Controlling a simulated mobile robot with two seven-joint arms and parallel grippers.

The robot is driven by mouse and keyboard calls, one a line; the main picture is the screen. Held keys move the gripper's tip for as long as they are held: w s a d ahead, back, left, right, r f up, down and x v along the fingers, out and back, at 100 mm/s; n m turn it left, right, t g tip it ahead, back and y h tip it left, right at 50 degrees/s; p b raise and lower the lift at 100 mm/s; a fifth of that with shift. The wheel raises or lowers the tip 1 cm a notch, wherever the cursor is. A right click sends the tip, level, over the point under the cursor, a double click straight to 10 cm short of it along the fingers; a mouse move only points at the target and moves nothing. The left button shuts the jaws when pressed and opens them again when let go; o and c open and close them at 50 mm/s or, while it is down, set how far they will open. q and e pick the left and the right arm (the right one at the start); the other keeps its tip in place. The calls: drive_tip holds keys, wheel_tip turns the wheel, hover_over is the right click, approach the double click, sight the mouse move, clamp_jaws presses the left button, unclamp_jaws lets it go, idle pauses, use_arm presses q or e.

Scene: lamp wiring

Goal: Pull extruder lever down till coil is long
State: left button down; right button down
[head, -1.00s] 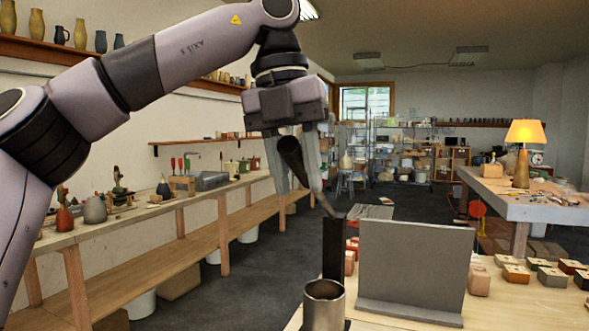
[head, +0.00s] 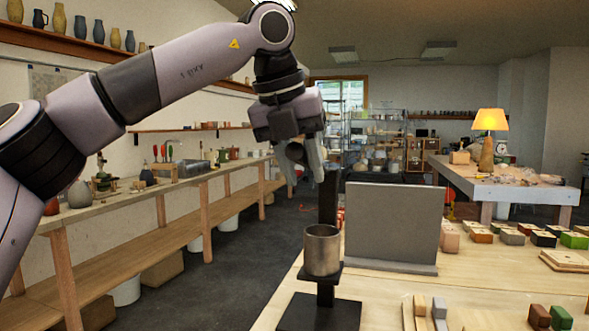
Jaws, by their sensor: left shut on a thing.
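The extruder is a dark upright post (head: 328,200) with a metal cylinder (head: 322,250) on a bracket, on a dark base plate (head: 318,313) at the table's near left. My left gripper (head: 301,172) is just left of the post's top, above the cylinder. The rest of the lever is mostly hidden behind the fingers. No coil can be seen below the cylinder. My right gripper is out of view.
A grey upright panel (head: 392,222) on a foot stands right of the extruder. Small coloured blocks (head: 513,238) line the table's back right, with more blocks (head: 438,308) at the front. The wooden table top (head: 470,278) between them is clear.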

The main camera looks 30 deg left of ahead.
use_arm(q)
wheel_tip(320, 180, down, 8)
drive_tip(key=t+b, duration=0.3)
drive_tip(key=b, duration=1)
drive_tip(key=shift+s+f+t+y, duration=0.15)
drive_tip(key=shift+s+t+y, duration=0.05)
drive_tip(key=shift+t+y, duration=0.1)
drive_tip(key=c, duration=0.9)
unclamp_jaws()
drive_tip(key=shift+o, duration=0.2)
drive_tip(key=p+v, duration=0.1)
drive_tip(key=v, duration=0.6)
